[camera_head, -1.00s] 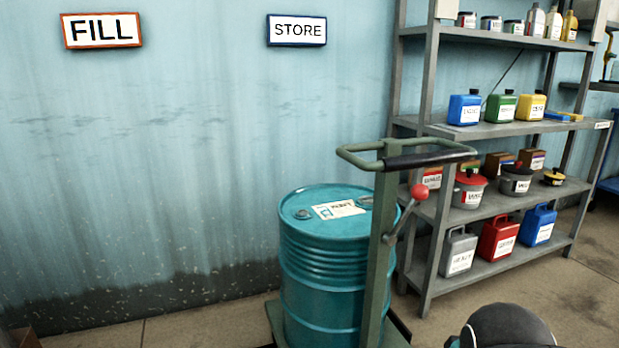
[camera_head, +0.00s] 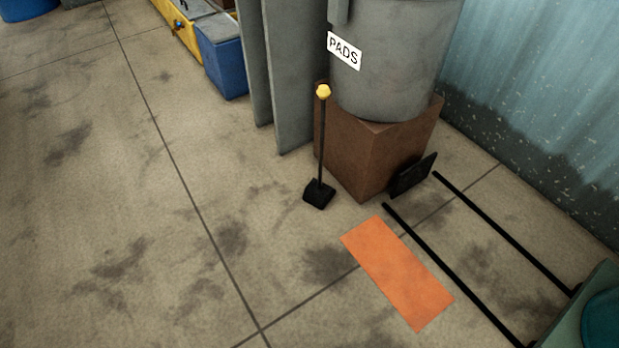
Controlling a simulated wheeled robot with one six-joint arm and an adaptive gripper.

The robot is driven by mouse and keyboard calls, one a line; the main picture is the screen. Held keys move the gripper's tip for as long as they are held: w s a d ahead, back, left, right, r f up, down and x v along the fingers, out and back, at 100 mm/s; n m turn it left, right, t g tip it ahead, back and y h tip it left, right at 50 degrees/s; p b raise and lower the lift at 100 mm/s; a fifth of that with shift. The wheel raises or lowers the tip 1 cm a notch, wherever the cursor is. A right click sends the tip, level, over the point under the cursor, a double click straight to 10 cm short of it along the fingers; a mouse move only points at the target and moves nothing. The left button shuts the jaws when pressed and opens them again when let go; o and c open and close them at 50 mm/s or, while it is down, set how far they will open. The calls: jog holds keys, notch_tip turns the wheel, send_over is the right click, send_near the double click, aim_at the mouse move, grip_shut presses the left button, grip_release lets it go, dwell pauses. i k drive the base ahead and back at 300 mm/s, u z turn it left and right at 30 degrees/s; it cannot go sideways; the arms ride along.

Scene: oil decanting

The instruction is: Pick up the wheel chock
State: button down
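A small black block (camera_head: 319,194) stands on the concrete floor near the middle of the head view. A thin dark upright rod with a yellow knob (camera_head: 323,91) rises from it. This looks like the wheel chock with a handle. It stands just left of a brown box and nothing is touching it from above. My gripper is not in view.
A grey bin marked PADS (camera_head: 390,60) stands on the brown box (camera_head: 365,155). A black plate (camera_head: 412,176) leans by the box. An orange rectangle (camera_head: 397,272) and black rails (camera_head: 460,275) lie on the floor. Grey panels (camera_head: 285,80) stand behind. The floor at left is clear.

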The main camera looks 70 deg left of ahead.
aim_at(319, 195)
jog(key=u, duration=2.5)
jog(key=k, duration=0.8)
jog(key=z, duration=0.8)
jog(key=i, duration=1.35)
jog(key=u, duration=0.15)
